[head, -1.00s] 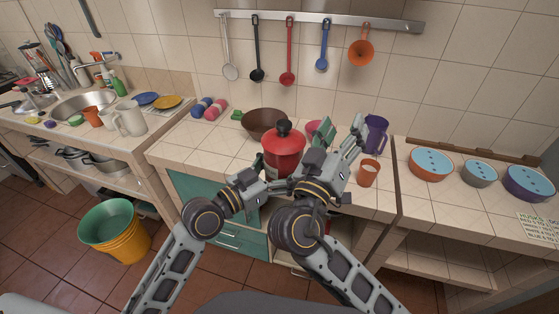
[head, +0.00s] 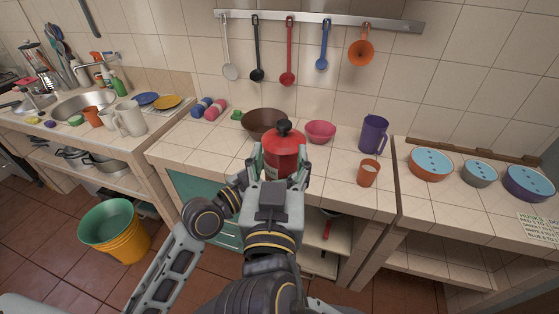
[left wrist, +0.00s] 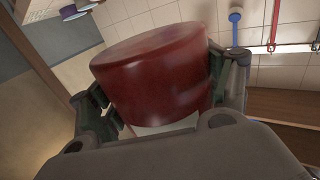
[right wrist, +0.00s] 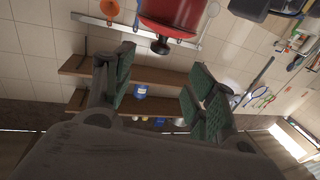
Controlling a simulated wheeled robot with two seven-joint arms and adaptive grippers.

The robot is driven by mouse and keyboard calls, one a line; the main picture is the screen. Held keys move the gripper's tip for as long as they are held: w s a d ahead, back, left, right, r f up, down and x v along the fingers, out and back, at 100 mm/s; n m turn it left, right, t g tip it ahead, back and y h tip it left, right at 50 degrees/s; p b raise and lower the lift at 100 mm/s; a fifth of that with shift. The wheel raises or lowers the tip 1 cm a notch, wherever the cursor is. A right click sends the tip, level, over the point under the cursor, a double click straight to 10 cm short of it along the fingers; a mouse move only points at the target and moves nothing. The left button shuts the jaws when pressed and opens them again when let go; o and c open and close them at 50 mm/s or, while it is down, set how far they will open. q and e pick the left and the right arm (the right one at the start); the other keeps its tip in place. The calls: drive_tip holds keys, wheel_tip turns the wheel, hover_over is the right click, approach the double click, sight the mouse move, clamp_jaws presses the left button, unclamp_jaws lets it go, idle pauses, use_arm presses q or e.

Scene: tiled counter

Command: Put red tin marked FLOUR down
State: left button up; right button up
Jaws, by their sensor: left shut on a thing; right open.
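The red tin (head: 284,146) with a black-knobbed lid shows in the head view at the counter's front. My left gripper (left wrist: 158,92) is shut on it, with a finger on each side of its red body. In the head view the left gripper is mostly hidden. My right gripper (head: 279,165) stands in front of the tin, covering its lower part. In the right wrist view its fingers (right wrist: 155,85) are open with nothing between them, and the tin (right wrist: 172,14) is beyond them.
A brown bowl (head: 266,122) and a pink bowl (head: 320,131) stand behind the tin. A purple jug (head: 374,134) and an orange cup (head: 368,173) stand to the right. Bare counter (head: 335,170) lies between the tin and the cup. Utensils hang on the wall.

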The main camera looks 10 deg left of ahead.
sight(283, 129)
drive_tip(key=shift+w, duration=0.2)
drive_tip(key=shift+w+a, duration=0.15)
drive_tip(key=shift+w, duration=1.8)
drive_tip(key=shift+w+a, duration=0.2)
drive_tip(key=shift+w, duration=1.7)
drive_tip(key=shift+w+a, duration=0.15)
drive_tip(key=shift+w, duration=1.8)
clamp_jaws()
unclamp_jaws()
drive_tip(key=shift+s, duration=0.1)
drive_tip(key=s+d, duration=0.1)
drive_tip(key=s, duration=1)
drive_tip(key=shift+s, duration=0.4)
